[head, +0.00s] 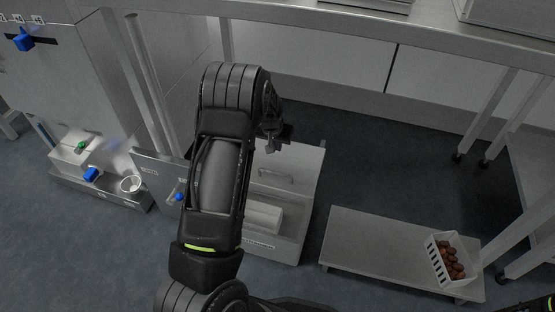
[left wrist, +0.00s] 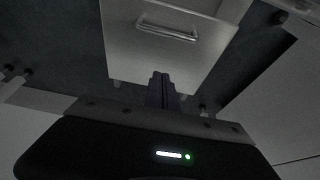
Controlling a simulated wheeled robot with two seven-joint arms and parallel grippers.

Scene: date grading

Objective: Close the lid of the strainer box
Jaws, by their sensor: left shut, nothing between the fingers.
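The strainer box (head: 292,247) is a pale metal box on the floor, partly hidden behind my left arm. Its lid (head: 305,165), a flat panel with a bar handle, appears raised at the far side, and it also shows in the left wrist view (left wrist: 205,60). A white cylinder (head: 263,216) shows in the open front part. My left gripper (head: 273,146) is shut and empty, close to the lid's far edge. In the left wrist view its fingers (left wrist: 161,90) overlap that edge; I cannot tell whether they touch it.
A low platform (head: 375,250) to the right carries a white basket (head: 437,264) of brown dates. A metal bench (head: 400,32) spans the back. A machine with a blue knob (head: 24,42) stands left. Dark floor (head: 350,165) lies open right of the box.

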